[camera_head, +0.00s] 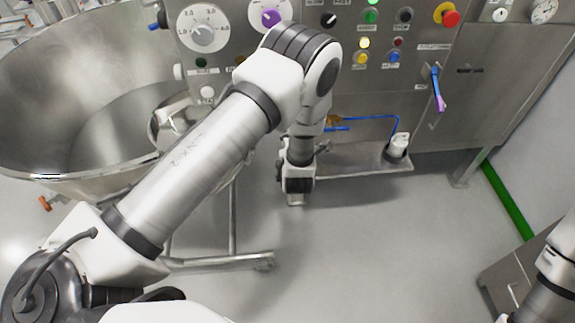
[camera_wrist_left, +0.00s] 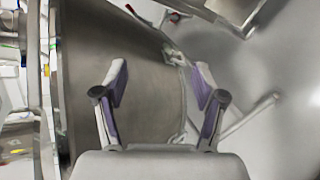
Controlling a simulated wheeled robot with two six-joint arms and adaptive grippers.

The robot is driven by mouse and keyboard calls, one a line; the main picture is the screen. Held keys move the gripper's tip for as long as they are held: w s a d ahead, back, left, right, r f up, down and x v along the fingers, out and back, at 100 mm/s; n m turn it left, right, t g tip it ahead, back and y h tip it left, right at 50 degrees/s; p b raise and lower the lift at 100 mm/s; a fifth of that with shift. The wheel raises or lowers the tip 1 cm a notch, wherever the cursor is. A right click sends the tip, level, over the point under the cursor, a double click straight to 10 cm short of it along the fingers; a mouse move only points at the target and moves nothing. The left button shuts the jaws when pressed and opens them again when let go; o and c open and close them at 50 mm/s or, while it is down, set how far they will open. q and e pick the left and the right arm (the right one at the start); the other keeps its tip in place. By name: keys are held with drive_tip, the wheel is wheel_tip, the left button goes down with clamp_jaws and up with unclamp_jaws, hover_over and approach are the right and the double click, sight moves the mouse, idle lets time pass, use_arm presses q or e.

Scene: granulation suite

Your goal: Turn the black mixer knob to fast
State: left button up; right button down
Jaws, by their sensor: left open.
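The black mixer knob (camera_head: 328,20) is on the steel control panel at the top of the head view, between small labels that seem to read slow and fast. Its pointer setting is too small to read. My left arm reaches up in front of the panel, then bends down. The left gripper (camera_head: 296,199) hangs well below the knob, pointing at the floor. In the left wrist view the left gripper (camera_wrist_left: 160,85) is open, its purple-lined fingers apart with nothing between them. Part of my right arm shows at the lower right edge; its gripper is out of view.
A white dial (camera_head: 201,27), a purple knob (camera_head: 269,18) and a red emergency button (camera_head: 451,18) share the panel with several coloured buttons. A large steel bowl (camera_head: 60,160) stands at the left. A steel ledge (camera_head: 365,160) juts out below the panel. Open floor lies in front.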

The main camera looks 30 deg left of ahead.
use_arm(q)
drive_tip(key=s+f+m, duration=0.2)
drive_tip(key=s+f, duration=0.1)
drive_tip(key=shift+a+g+h, duration=0.1)
drive_tip(key=shift+g+h, duration=0.2)
drive_tip(key=shift+g, duration=0.1)
drive_tip(key=shift+w, duration=0.1)
